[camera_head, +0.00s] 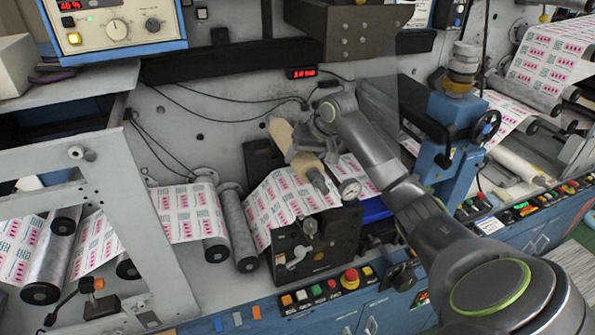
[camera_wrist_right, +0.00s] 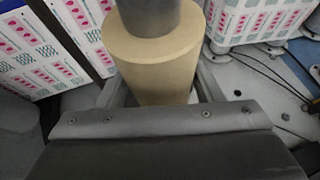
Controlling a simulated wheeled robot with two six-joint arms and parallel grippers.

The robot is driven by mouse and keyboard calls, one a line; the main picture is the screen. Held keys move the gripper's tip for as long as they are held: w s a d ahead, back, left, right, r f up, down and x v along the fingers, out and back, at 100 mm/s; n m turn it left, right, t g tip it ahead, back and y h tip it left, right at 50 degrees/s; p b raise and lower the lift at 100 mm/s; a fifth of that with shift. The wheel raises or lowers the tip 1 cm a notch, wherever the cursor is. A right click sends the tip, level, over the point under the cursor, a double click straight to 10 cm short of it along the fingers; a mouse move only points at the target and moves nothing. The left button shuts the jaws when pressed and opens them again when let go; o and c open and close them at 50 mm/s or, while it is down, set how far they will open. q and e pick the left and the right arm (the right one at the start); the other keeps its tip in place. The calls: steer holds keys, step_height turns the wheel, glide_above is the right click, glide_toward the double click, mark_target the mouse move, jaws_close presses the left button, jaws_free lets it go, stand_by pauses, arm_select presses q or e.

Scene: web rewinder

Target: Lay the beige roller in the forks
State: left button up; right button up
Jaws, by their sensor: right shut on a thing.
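The beige roller (camera_head: 283,134) is held at an angle above the printed web in the head view, its grey shaft end pointing down toward the front. My right gripper (camera_head: 307,150) is shut around it, and the gripper hides part of the roller. In the right wrist view the beige roller (camera_wrist_right: 152,55), with its grey shaft (camera_wrist_right: 148,16), stands between the fingers. A black front block (camera_head: 318,240) and a dark rear block (camera_head: 262,158) stand below the roller; I cannot clearly make out the fork slots. My left gripper is not in view.
Printed web (camera_head: 285,205) runs over grey rollers (camera_head: 238,228) beneath the held roller. A round gauge (camera_head: 350,188) and a blue column (camera_head: 455,130) stand to the right. A grey frame (camera_head: 150,230) is at left. A button panel (camera_head: 350,280) runs along the front.

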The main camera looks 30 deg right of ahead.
steer(key=shift+w+r, duration=0.1)
steer(key=shift+r, duration=0.15)
steer(key=shift+w+f, duration=0.3)
steer(key=shift+f, duration=0.5)
steer(key=shift+s+f, duration=0.25)
steer(key=shift+f, duration=1.05)
step_height(320, 180, down, 8)
steer(key=b, duration=0.3)
steer(key=shift+w+r+b, duration=0.1)
steer(key=shift+r+b, duration=0.1)
steer(key=shift+b, duration=0.1)
steer(key=shift+a+f+b, duration=0.1)
steer(key=shift+f+b, duration=0.5)
steer(key=shift+f, duration=1.6)
steer(key=shift+f, duration=0.1)
